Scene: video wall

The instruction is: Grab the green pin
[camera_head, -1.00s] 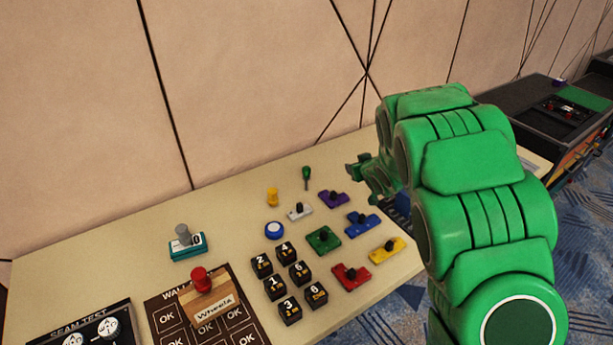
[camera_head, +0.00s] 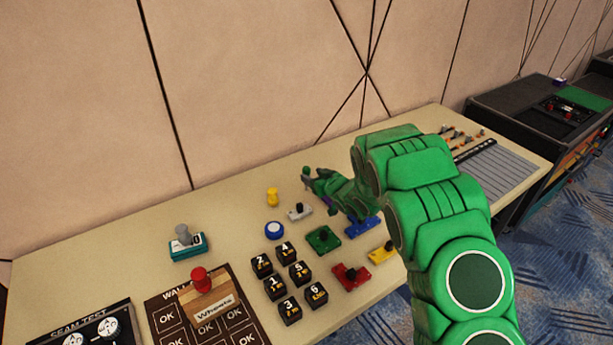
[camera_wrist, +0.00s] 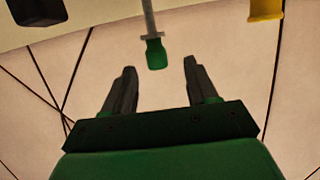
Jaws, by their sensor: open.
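The green pin (camera_head: 306,170) stands upright near the back edge of the cream table, with a green handle on top. My gripper (camera_head: 309,183) reaches low over the table from the right, right by the pin, and partly covers it. In the wrist view the picture is upside down; the green handle (camera_wrist: 156,54) and its thin grey shaft show between and just beyond the two dark fingertips. My gripper (camera_wrist: 160,66) is open and empty there. I cannot tell exactly how deep the handle sits between the fingers.
A yellow pin (camera_head: 272,197) stands left of the green one. Black numbered cubes (camera_head: 275,287) are in front. The wall (camera_head: 250,90) is close behind.

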